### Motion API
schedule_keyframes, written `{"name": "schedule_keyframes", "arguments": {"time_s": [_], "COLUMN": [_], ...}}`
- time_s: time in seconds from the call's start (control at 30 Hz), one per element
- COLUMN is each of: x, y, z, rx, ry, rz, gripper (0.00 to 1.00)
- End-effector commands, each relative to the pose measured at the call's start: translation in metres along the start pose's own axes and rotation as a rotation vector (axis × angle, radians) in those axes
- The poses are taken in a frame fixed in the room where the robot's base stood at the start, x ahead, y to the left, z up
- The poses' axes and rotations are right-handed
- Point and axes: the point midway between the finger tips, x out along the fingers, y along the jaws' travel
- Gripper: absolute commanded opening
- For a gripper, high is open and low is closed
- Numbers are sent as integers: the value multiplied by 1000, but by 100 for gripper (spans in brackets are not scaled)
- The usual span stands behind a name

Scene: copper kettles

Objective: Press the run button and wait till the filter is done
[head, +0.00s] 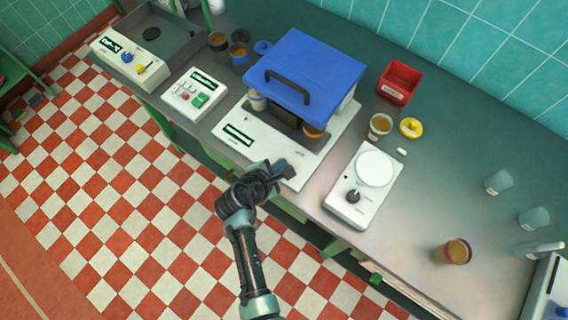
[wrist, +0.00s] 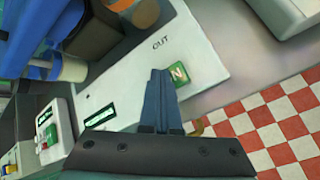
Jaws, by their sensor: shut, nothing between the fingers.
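The filter machine is a pale base (head: 335,140) with a blue lid (head: 300,80) and black handle, standing on the counter. A dark display with green text (head: 239,134) is on its front; it also shows in the wrist view (wrist: 99,115). A green button (wrist: 180,74) with a partly visible white label ending in N sits near the base's corner. My gripper (head: 288,170) is over that front corner, its fingers shut and empty. In the wrist view the fingertips (wrist: 160,73) are just beside the button and hide part of it; I cannot tell whether they touch. An amber cup (head: 312,132) is under the lid.
A white keypad device (head: 194,95) stands left of the machine, and a scale with a round plate (head: 374,168) stands right. Behind the scale are a red bin (head: 399,82), a cup (head: 380,126) and a yellow lid (head: 411,128). More cups stand farther right.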

Motion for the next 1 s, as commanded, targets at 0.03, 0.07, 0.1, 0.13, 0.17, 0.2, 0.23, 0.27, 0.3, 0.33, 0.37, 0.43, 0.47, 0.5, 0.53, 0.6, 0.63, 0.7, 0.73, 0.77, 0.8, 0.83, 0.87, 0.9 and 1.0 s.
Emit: {"name": "schedule_keyframes", "arguments": {"time_s": [0.03,0.07,0.1,0.13,0.17,0.2,0.23,0.27,0.3,0.33,0.37,0.43,0.47,0.5,0.53,0.6,0.63,0.7,0.73,0.77,0.8,0.83,0.87,0.9,1.0], "x": [-3,-4,-6,-7,-8,-10,-11,-11,-12,-12,-11,-11,-11,-11,-11,-11,-12,-14,-15,-17,-20,-22,-24,-28,-35], "y": [2,2,4,4,5,6,7,7,8,8,8,7,7,7,7,8,8,10,11,12,14,16,18,20,25], "z": [2,3,4,5,6,7,7,8,8,8,8,7,7,7,7,8,8,10,11,12,14,16,17,20,25], "rx": [0,0,0,0,0,0,0,0,0,0,0,0,0,0,0,0,0,0,0,0,0,0,0,0,0], "ry": [1,1,1,1,1,1,1,1,1,1,0,0,0,0,0,0,0,0,0,0,0,0,0,0,0], "rz": [-1,-1,-1,-1,-1,-1,-1,-1,-1,-1,-1,-1,-1,-1,-1,0,0,0,0,0,0,0,0,0,0], "gripper": [0,0,0,0,0,0,0,0,0,0,0,0,0,0,0,0,0,0,0,0,0,0,0,0,0]}}
